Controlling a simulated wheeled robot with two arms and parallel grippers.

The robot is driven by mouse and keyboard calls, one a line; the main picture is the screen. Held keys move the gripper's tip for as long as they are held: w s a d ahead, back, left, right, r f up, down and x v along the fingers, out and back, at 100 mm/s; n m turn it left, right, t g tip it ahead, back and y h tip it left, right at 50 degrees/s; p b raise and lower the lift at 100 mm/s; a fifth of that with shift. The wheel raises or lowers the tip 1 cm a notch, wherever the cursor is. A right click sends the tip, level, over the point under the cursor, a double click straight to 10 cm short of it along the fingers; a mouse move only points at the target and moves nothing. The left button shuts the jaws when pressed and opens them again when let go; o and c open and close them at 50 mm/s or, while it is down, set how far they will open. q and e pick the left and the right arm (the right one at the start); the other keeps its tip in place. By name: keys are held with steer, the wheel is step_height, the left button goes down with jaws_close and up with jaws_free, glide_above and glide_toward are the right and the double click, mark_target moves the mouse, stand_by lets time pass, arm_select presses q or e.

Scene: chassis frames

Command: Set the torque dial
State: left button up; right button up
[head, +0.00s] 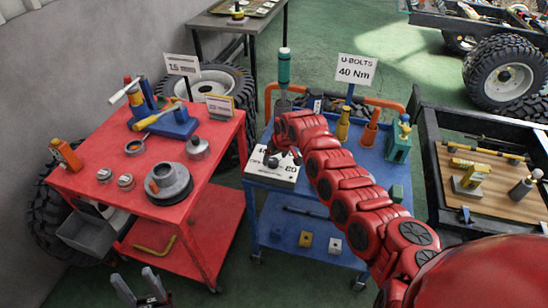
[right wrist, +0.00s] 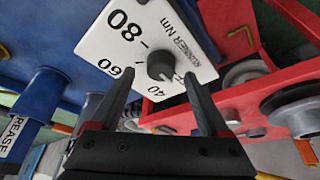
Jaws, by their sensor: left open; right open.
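The torque dial is a dark round knob (right wrist: 160,63) on a white face plate (right wrist: 125,32) marked 40, 60, 80 and Nm. In the head view the dial box (head: 284,180) sits on the blue cart, its face partly hidden by my right gripper (head: 284,157). In the right wrist view my right gripper (right wrist: 160,105) is open, its fingers either side below the knob, with nothing between them. A sign (head: 357,70) behind reads U-BOLTS 40 Nm. My left gripper (head: 140,288) is open and empty at the bottom left.
The blue cart (head: 310,207) also carries a green-handled tool (head: 284,68), a yellow bottle (head: 343,124) and an orange one (head: 369,133). A red cart (head: 90,178) with tools and round metal parts stands left. A dark chassis frame (head: 432,160) is right.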

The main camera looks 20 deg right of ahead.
steer(key=shift+x, duration=1.1)
jaws_close()
steer(key=shift+a, duration=0.15)
